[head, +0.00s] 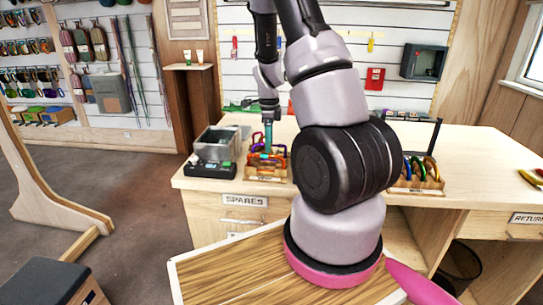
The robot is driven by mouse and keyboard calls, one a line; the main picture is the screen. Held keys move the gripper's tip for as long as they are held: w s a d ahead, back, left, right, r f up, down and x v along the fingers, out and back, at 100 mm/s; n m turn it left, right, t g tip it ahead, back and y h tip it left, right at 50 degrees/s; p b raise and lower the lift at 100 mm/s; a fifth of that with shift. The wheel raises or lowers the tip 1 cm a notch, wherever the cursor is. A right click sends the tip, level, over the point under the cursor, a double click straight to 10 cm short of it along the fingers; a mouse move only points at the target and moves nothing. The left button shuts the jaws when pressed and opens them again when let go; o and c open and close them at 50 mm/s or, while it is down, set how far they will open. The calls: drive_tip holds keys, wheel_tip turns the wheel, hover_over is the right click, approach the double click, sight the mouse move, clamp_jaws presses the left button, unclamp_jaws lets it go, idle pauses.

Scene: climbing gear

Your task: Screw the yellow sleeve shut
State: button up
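My gripper (268,132) points down over a small wooden rack (266,178) on the workbench, where several coloured carabiners stand, among them orange, red, purple and blue ones. A slim teal part shows at its lower end. The view is too small to tell whether its fingers are open or shut, or touch a carabiner. I cannot make out a yellow sleeve in this rack. A second wooden rack (418,187) to the right holds several carabiners, with yellow and green among them; my arm partly hides it.
A grey bin (217,143) and a black device (209,169) stand left of the first rack. My arm covers the bench middle. Bare bench top (480,160) lies to the right, with a yellow item (530,178) near the edge. A dark box (424,62) hangs on the back wall.

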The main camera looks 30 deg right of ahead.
drive_tip(key=shift+r, duration=0.75)
drive_tip(key=shift+s, duration=0.1)
drive_tip(key=shift+s+a, duration=0.4)
drive_tip(key=shift+s, duration=0.1)
drive_tip(key=shift+f, duration=0.1)
drive_tip(key=shift+f, duration=1.35)
drive_tip(key=shift+w+d, duration=0.35)
drive_tip(key=shift+w, duration=0.3)
drive_tip(key=shift+r, duration=0.1)
